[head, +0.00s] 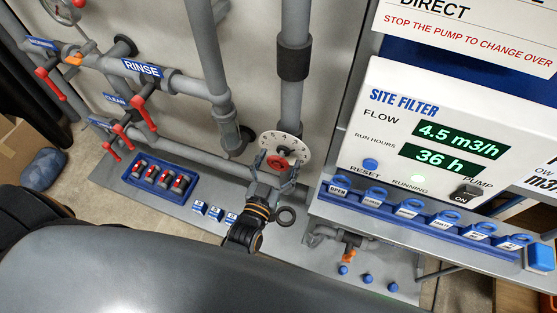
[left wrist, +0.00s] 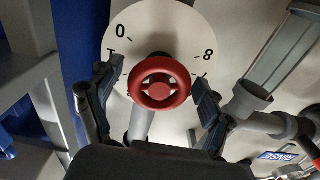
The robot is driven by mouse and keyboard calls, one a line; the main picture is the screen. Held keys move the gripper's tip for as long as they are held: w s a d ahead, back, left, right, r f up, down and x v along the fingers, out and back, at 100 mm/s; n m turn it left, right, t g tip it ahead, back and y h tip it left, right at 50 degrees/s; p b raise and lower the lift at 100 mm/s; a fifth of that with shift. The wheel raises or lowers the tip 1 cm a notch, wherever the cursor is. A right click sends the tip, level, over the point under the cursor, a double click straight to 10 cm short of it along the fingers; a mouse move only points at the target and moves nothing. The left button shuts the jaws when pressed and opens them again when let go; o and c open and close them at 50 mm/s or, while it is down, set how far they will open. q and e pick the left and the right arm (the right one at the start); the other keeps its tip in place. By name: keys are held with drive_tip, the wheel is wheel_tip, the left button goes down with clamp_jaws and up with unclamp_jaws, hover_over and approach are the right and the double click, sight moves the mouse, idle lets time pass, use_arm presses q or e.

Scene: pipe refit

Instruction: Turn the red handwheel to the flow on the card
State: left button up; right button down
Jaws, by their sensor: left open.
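The red handwheel (head: 277,162) sits in front of a round white numbered dial (head: 290,143) on a grey pipe. In the left wrist view the red handwheel (left wrist: 161,82) is centred, with 0 and 8 readable on the dial (left wrist: 165,25). My left gripper (head: 277,172) is open, with one finger on each side of the wheel; the left wrist view shows gaps between fingers (left wrist: 155,84) and rim. The flow display (head: 462,136) reads 4.5 m3/h. A card (head: 543,180) at the right edge is cut off, its number hidden. My right gripper is out of view.
The site filter panel (head: 365,140) stands right of the wheel, with a row of blue tags (head: 410,208) along its ledge. Red-handled valves (head: 144,112) on grey pipes are at left. A blue tray (head: 160,180) of red-and-grey parts lies below them.

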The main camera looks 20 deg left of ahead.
use_arm(q)
drive_tip(key=c, duration=1.1)
drive_tip(key=shift+n, duration=0.8)
drive_tip(key=shift+c, duration=0.2)
drive_tip(key=o, duration=1.1)
drive_tip(key=shift+o, duration=0.2)
drive_tip(key=s, duration=1.2)
drive_tip(key=shift+a, duration=0.2)
